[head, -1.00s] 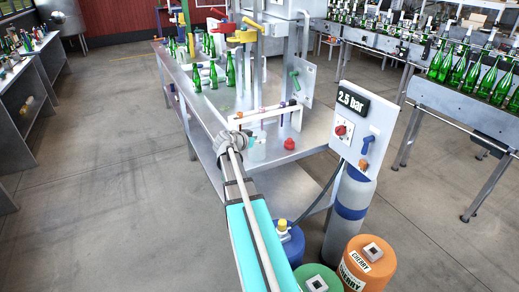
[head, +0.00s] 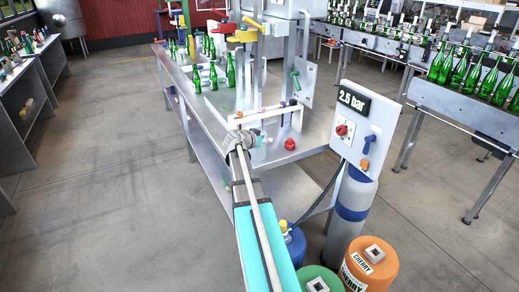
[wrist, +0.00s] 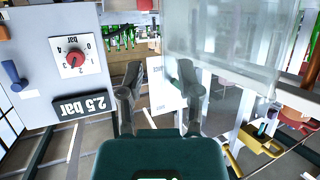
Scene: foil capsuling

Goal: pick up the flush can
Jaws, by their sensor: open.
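A clear, see-through container (wrist: 222,48), which I take to be the flush can, fills the upper right of the wrist view, close to the camera. In the head view a pale clear vessel (head: 258,153) stands at the near end of the steel bench, just right of my gripper (head: 240,140), partly hidden by it. In the wrist view my gripper (wrist: 160,75) is open, with nothing between its two dark fingers. The container's left edge lies behind or beside the right finger; I cannot tell whether they touch.
The steel bench (head: 212,112) carries green bottles (head: 213,77), a white rack bar (head: 265,116) and a red knob (head: 290,144). A 2.5 bar panel (head: 366,128) stands to the right; it also shows in the wrist view (wrist: 58,65). Drums (head: 368,266) stand below.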

